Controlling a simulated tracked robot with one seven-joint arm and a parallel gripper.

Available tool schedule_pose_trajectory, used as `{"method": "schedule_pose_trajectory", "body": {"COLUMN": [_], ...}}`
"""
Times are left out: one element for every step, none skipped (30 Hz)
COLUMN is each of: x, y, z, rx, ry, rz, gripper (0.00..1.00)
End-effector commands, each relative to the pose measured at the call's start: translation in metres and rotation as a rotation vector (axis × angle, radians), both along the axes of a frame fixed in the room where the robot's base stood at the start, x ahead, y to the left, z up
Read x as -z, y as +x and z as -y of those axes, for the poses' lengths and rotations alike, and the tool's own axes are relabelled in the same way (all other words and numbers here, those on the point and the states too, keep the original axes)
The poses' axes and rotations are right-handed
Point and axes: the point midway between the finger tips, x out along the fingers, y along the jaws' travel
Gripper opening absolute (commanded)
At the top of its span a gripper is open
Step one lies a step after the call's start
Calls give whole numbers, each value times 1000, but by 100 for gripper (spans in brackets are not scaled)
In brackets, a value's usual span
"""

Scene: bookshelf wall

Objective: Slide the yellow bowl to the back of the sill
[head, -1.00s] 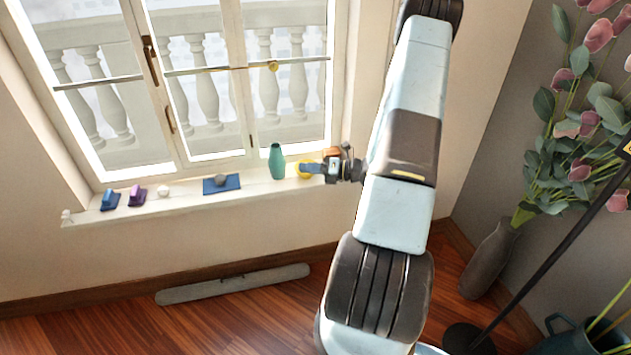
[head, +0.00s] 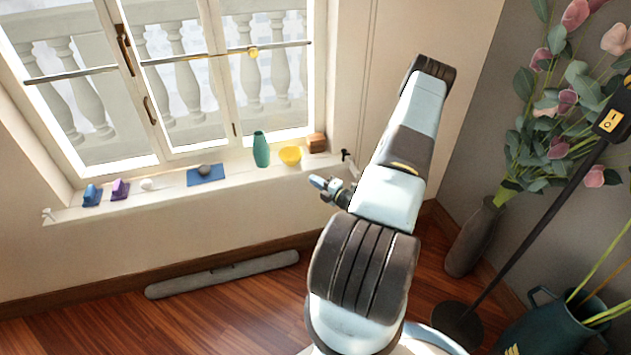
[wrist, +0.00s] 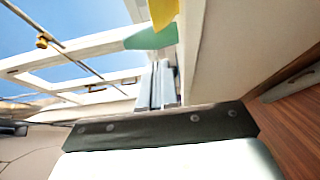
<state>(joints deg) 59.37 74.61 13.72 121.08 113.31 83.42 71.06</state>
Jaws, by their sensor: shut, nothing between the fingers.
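The yellow bowl (head: 290,156) stands upright on the white window sill (head: 225,183), just right of the teal vase (head: 261,150). Some sill shows in front of the bowl; its exact gap to the window frame is hard to tell. My gripper (head: 318,182) is shut and empty, in front of the sill and below the bowl in the head view, apart from it. In the wrist view the shut fingers (wrist: 157,85) point up past the sill's edge. Part of the yellow bowl (wrist: 162,12) shows at the top, beside the teal vase (wrist: 150,38).
A brown block (head: 316,142) sits right of the bowl, farther back. Left of the vase are a grey ball (head: 204,170) on a blue mat (head: 206,177), a white ball (head: 147,184), and purple (head: 120,189) and blue (head: 92,195) items. A dark handle (head: 347,156) is at the right.

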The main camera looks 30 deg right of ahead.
Motion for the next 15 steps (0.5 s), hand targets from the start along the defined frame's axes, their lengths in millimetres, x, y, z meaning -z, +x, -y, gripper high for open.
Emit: {"method": "schedule_pose_trajectory", "body": {"x": [0, 0, 0, 0, 0, 0, 0, 0, 0, 0, 0, 0, 0, 0, 0], "y": [10, 15, 22, 27, 32, 39, 44, 49, 56, 61, 66, 72, 76, 80, 84], "z": [-3, -5, -7, -8, -9, -11, -12, -14, -15, -16, -18, -20, -16, -13, -10], "rx": [-4, -4, -4, -4, -4, -4, -4, -4, -4, -4, -5, -4, -3, -2, -3], "ry": [-2, -2, -2, -2, -2, -2, -2, -2, -3, -2, -3, -2, -4, -5, -4], "rz": [1, 1, 1, 0, 0, 0, 0, 1, 2, 3, 2, 1, 2, 1, 1], "gripper": [0, 0, 0, 0, 0, 0, 0, 0, 0, 0, 0, 0, 0, 0, 0]}}
